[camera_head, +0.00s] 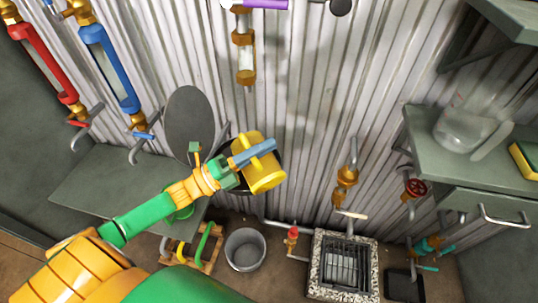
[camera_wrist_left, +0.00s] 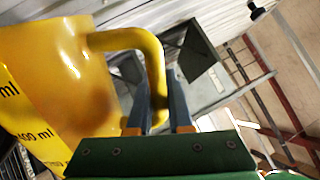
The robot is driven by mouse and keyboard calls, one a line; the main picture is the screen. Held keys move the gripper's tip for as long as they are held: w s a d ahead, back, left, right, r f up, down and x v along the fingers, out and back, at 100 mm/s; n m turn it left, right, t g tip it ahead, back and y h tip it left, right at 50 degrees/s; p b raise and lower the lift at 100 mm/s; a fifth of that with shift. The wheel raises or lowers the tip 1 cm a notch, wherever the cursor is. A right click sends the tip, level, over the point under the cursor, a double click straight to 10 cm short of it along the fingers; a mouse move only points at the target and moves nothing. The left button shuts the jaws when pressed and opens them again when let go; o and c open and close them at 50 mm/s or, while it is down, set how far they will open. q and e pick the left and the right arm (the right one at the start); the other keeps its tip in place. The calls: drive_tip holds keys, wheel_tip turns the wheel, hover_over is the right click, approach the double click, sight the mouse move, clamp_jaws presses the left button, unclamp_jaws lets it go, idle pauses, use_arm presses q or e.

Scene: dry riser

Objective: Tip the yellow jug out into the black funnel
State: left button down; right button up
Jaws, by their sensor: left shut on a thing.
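The yellow jug (camera_head: 262,176) is held up in front of the corrugated wall, near the middle of the head view. Its side with black ml marks fills the left of the left wrist view (camera_wrist_left: 45,90). My left gripper (camera_head: 252,153) is shut on the jug's handle (camera_wrist_left: 155,60), with one blue finger on each side of it. The jug looks tilted in the head view; I cannot tell how far. A dark rounded edge (camera_head: 277,157) shows just behind the jug and may be the black funnel, mostly hidden. I see no liquid flowing. My right gripper is not in view.
A grey bucket (camera_head: 245,250) stands on the floor below the jug, left of a grated drain (camera_head: 343,268). A grey-green bench (camera_head: 95,190) is at left. A shelf (camera_head: 420,135) at right holds a clear vessel (camera_head: 462,130). Pipes and valves line the wall.

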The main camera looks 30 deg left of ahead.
use_arm(q)
drive_tip(key=n, duration=0.1)
drive_tip(key=w+a+n, duration=0.1)
drive_tip(key=a+n, duration=0.1)
drive_tip(key=shift+w+f+t+y+b, duration=0.15)
drive_tip(key=shift+f+t+y+b, duration=0.1)
drive_tip(key=shift+t+y+b, duration=0.15)
drive_tip(key=w+a+r+n+t+y, duration=0.1)
drive_tip(key=w+a+n+y, duration=0.1)
drive_tip(key=a+n, duration=0.3)
drive_tip(key=shift+w+a+r+n+y, duration=0.2)
drive_tip(key=shift+w+a+n+y, duration=0.1)
drive_tip(key=shift+w+n, duration=0.65)
drive_tip(key=shift+s+d, duration=0.1)
idle(1.4)
